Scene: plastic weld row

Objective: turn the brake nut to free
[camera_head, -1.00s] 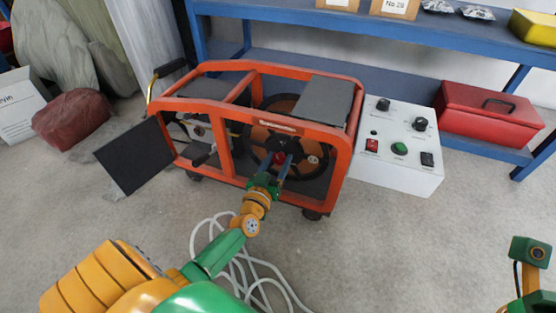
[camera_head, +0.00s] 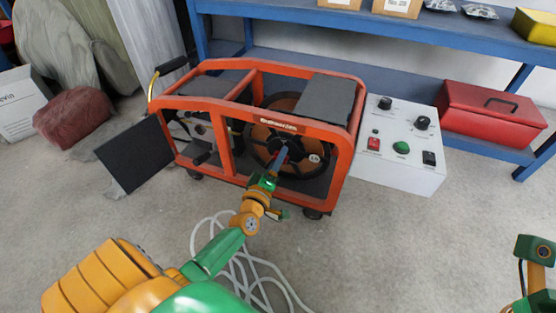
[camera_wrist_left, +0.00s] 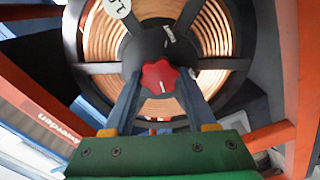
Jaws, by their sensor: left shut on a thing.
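The brake nut (camera_wrist_left: 161,77) is a red star-shaped knob with a small white mark, on the dark hub (camera_wrist_left: 150,47) of the copper-coloured reel. In the left wrist view, the two blue fingers of my left gripper (camera_wrist_left: 161,88) stand on either side of the nut, shut on it. In the head view my left gripper (camera_head: 281,158) reaches through the front of the orange frame (camera_head: 232,145) to the reel (camera_head: 262,132) and mostly hides the nut. Small pale labels show on the hub, too small to read. My right gripper is not seen; only part of my right arm shows.
A white control box (camera_head: 400,150) with knobs and buttons adjoins the frame on the right. A black panel (camera_head: 133,156) leans out at left. White cable (camera_head: 238,275) lies on the floor by my left arm.

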